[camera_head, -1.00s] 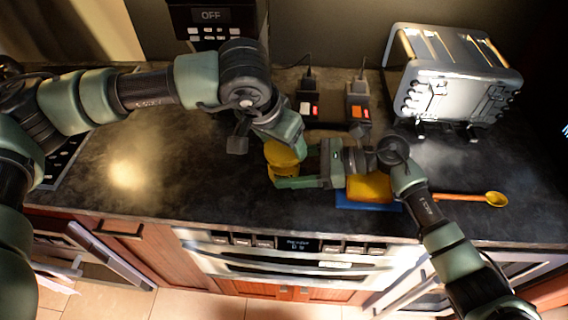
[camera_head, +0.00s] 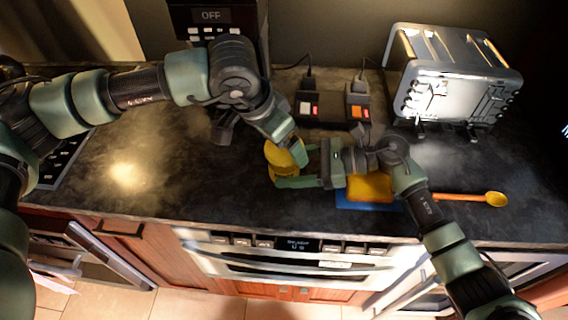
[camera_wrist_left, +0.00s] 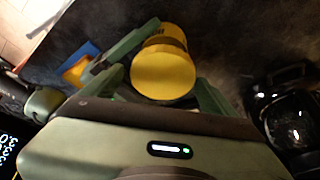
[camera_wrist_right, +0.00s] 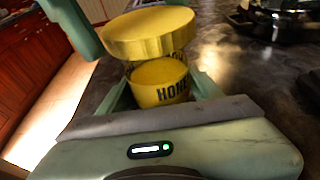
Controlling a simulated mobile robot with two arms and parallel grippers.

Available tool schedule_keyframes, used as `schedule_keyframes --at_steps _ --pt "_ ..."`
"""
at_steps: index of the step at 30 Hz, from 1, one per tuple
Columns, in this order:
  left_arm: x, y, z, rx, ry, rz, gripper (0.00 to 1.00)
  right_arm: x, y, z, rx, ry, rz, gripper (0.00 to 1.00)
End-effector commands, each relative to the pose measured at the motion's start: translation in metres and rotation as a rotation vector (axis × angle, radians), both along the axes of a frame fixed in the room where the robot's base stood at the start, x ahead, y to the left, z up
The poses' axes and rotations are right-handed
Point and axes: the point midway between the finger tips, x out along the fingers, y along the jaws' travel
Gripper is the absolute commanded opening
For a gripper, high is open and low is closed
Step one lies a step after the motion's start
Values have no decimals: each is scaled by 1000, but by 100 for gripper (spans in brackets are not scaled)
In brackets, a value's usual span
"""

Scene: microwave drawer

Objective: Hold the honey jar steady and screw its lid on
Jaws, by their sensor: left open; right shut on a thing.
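The yellow honey jar (camera_wrist_right: 162,92), with dark lettering, is between the fingers of my right gripper (camera_wrist_right: 160,84), which is shut on it. The jar also shows in the head view (camera_head: 276,172). The round yellow lid (camera_wrist_right: 148,32) is at the jar's top and looks tilted in the right wrist view; I cannot tell whether its thread is engaged. In the left wrist view the lid (camera_wrist_left: 163,76) faces the camera. My left gripper (camera_wrist_left: 160,84) is open, with a finger on either side of the lid; contact is unclear.
A metallic toaster-like appliance (camera_head: 455,80) stands at the back right. Plugged-in cords (camera_head: 308,85) are behind. The left counter is clear.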

Motion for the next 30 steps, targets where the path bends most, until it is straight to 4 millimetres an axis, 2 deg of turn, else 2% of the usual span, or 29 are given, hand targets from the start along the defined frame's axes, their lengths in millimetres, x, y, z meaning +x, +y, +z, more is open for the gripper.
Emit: schedule_keyframes --at_steps 6,14,21,29,30 --pt "-1 -1 0 2 -3 250 88 -1 1 0 1 1 3 0" --pt "0 -1 0 2 -2 407 88 -1 1 0 1 1 3 0" --pt "0 -1 0 2 -1 689 88 -1 1 0 1 1 3 0" --pt "0 0 0 1 -1 747 88 -1 1 0 1 1 2 0" --pt "0 0 0 1 -1 747 85 -1 1 0 1 1 2 0"
